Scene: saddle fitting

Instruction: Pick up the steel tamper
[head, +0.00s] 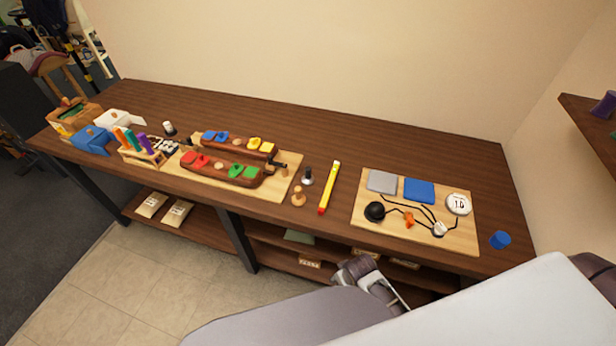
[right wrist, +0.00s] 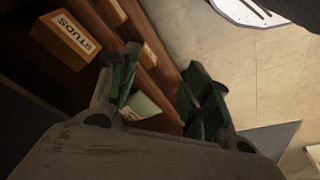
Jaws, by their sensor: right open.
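The steel tamper (head: 307,177) stands on the wooden bench in the head view, a small dark and silvery piece. It is between the board with the wooden saddle blocks and a yellow stick (head: 329,187). A small wooden knobbed piece (head: 298,197) stands just in front of it. My right gripper (head: 372,280) is in front of the bench, below its top and apart from the tamper. In the right wrist view my right gripper (right wrist: 163,92) is open, with nothing between its fingers. The tamper does not show there. My left gripper is not in view.
A light board (head: 461,238) with pads, a black knob and cords lies right of the yellow stick. A blue cup (head: 500,240) stands at the right. The bench's front edge (head: 330,222) lies between my gripper and the tamper. A lower shelf holds a box marked STUDS (right wrist: 65,38).

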